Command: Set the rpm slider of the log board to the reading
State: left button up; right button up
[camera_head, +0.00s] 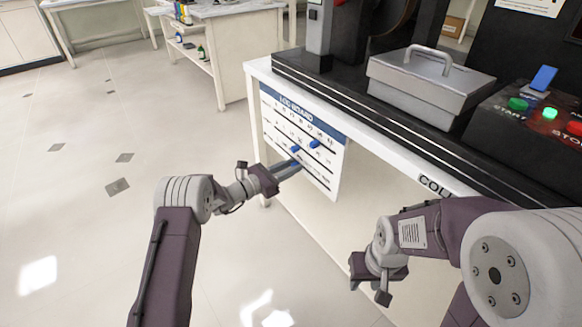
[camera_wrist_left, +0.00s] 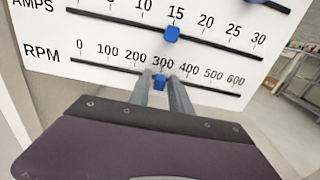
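The log board (camera_head: 330,178) is a white panel with a blue header on the front of the bench. Its RPM scale runs from 0 to 600 in the left wrist view, and the blue rpm slider (camera_wrist_left: 160,83) sits about below the 300 label. My left gripper (camera_head: 296,163) reaches the board's lower part. Its two fingers (camera_wrist_left: 160,88) flank the rpm slider closely, with the knob filling the gap. The AMPS slider (camera_wrist_left: 172,34) stands near 15 just above. My right gripper (camera_head: 372,285) is open and empty, low in front of the bench.
A lidded grey metal box (camera_head: 430,85) stands on the bench. A control box with a green start button (camera_head: 517,104) and red buttons is at right. No legible rpm reading shows. Another bench (camera_head: 235,60) stands behind; the floor at left is clear.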

pick_arm(q)
jog(key=shift+o, duration=0.4)
jog(key=shift+r, duration=0.1)
jog(key=p+v, duration=0.5)
jog(key=v, duration=0.4)
